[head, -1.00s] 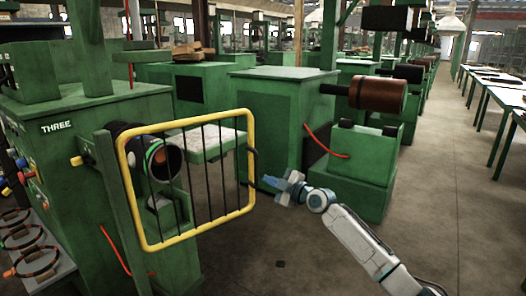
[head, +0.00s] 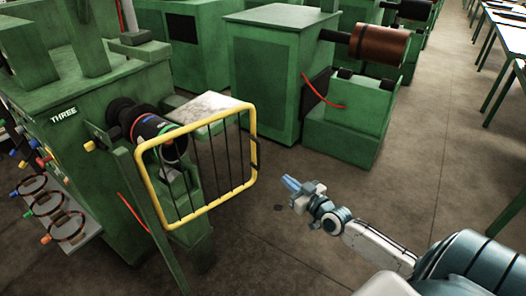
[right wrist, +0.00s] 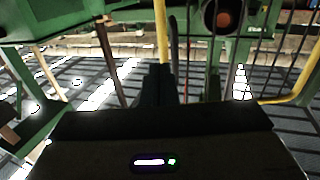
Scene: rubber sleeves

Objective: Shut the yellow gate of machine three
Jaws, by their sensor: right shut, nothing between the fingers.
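The yellow gate (head: 198,208), a yellow frame with dark bars, stands swung out from green machine three, whose "THREE" label (head: 63,115) shows at the left. The gate's left side is at a green post, and a dark handle (head: 255,152) is on its free right side. My right gripper (head: 288,183) is shut and empty, to the right of and below the handle, apart from it in the head view. In the right wrist view, my dark fingers (right wrist: 160,84) are together below the gate's yellow upright (right wrist: 161,32) and the dark handle (right wrist: 173,42). My left gripper is out of view.
A dark roller (head: 152,130) with coloured bands sits on the machine behind the gate. Rings on pegs (head: 48,204) stand at the lower left. Another green machine (head: 262,75) with a brown roller (head: 378,44) stands behind. The floor (head: 300,245) around my right gripper is clear.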

